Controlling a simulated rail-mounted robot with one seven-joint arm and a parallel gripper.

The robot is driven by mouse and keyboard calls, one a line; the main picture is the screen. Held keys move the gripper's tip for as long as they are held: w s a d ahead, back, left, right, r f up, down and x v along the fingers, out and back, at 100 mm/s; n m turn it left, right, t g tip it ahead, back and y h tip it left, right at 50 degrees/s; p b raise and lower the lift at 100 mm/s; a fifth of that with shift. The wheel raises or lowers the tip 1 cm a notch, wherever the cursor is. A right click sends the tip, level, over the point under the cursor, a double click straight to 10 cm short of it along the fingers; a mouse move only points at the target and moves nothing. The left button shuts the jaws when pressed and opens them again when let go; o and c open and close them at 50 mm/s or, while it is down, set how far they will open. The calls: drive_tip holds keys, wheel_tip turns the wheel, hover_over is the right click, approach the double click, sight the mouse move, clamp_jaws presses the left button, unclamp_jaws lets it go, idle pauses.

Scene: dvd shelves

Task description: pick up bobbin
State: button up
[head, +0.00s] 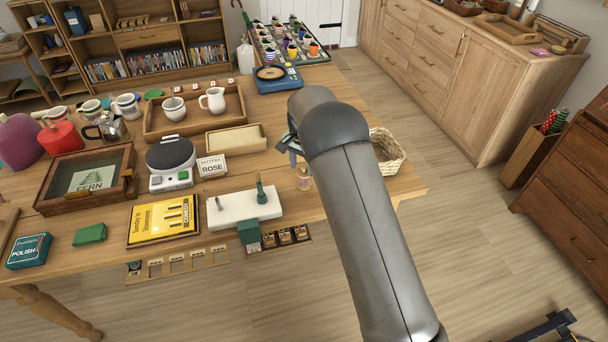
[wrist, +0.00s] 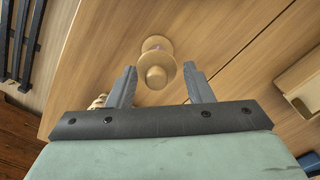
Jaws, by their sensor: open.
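The bobbin (wrist: 157,66) is a pale wooden spool standing on the wooden table (wrist: 208,27). In the wrist view it lies between and just beyond the two open fingers of my gripper (wrist: 161,88), with no finger touching it. In the head view the bobbin (head: 304,178) stands near the table's front right, just left of my arm, with a pinkish middle between its ends. My gripper in the head view is mostly hidden behind my arm; part of it (head: 290,146) shows above the bobbin.
A wicker basket (head: 387,151) stands right of my arm at the table's right end. A white block with a green-handled tool (head: 261,190) lies left of the bobbin. A shallow wooden tray (head: 236,140) stands behind it. The table around the bobbin is clear.

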sight(304, 174)
drive_tip(key=f, duration=0.3)
drive_tip(key=shift+s+d+f, duration=0.2)
drive_tip(key=shift+s+d, duration=0.2)
drive_tip(key=shift+f, duration=0.25)
drive_tip(key=shift+w+a+f, duration=0.1)
drive_tip(key=shift+w+f, duration=0.4)
drive_tip(key=shift+w, duration=0.05)
drive_tip(key=shift+s+r, duration=0.1)
drive_tip(key=shift+r, duration=0.15)
drive_tip(key=shift+s+r, duration=0.2)
drive_tip(key=shift+r, duration=0.05)
drive_tip(key=c, duration=0.4)
drive_tip(key=shift+w+f, duration=0.1)
drive_tip(key=shift+w, duration=0.05)
drive_tip(key=shift+c, duration=1)
